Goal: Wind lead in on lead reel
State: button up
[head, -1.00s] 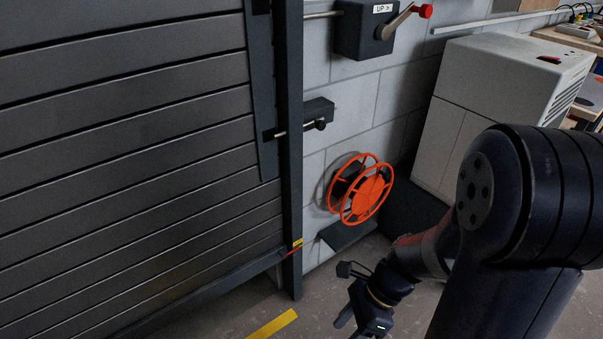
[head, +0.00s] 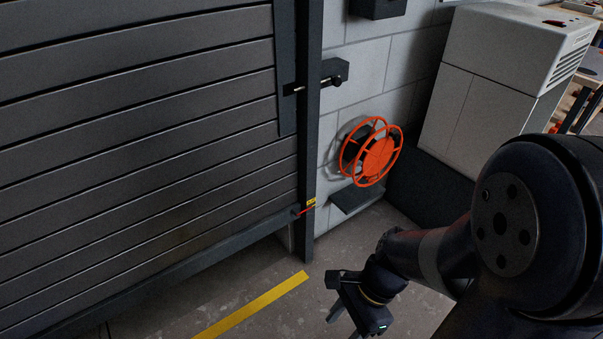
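The lead reel (head: 379,156) is an orange spoked wheel with a dark part behind it, mounted low on the grey block wall. A dark flat plate (head: 356,198) juts out just below it. I cannot make out the lead or a crank handle on the reel. My gripper (head: 345,326) hangs low over the floor at the bottom of the view, below and in front of the reel and clear of it. Its two fingers appear spread, with nothing seen between them, though their tips are near the frame's lower edge.
A dark slatted shutter (head: 140,130) with an upright post (head: 309,130) fills the left. A latch (head: 332,75) sits on the wall above the reel. A white cabinet (head: 485,90) stands on the right. Yellow tape (head: 255,304) marks the open floor (head: 285,325).

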aim_at(374, 155)
jog(key=i+l, duration=0.1)
jog(key=i, duration=1.3)
jog(key=l+z, duration=0.05)
jog(key=l, duration=0.05)
